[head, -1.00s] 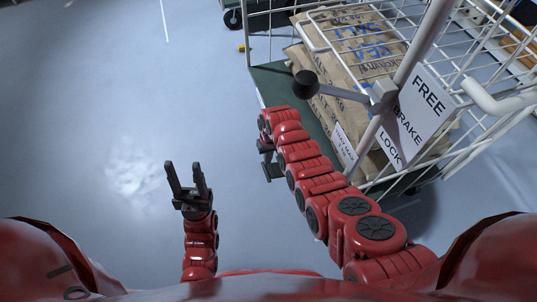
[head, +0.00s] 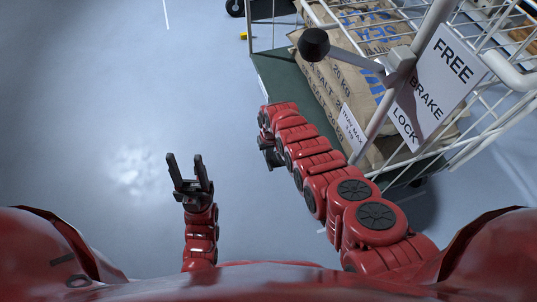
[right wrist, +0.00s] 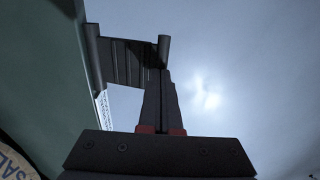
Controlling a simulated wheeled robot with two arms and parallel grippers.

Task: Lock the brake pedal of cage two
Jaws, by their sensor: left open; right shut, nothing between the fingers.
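A cage (head: 375,184) with white wire sides and a green deck stands at the right in the head view. A lever (head: 357,58) with a black knob reaches left from its post, beside a sign (head: 436,82) reading FREE, BRAKE, LOCK. In the right wrist view, a dark ribbed plate between two bars (right wrist: 125,62), apparently the brake pedal, lies beside the green deck. My right gripper (right wrist: 160,80) is shut and empty, its tips overlapping the plate's right bar; contact is unclear. In the head view my arm partly hides it (head: 271,156). My left gripper (head: 187,163) is open and empty.
Stacked salt sacks (head: 328,85) fill the cage. The blue-grey floor (head: 90,110) at the left is clear.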

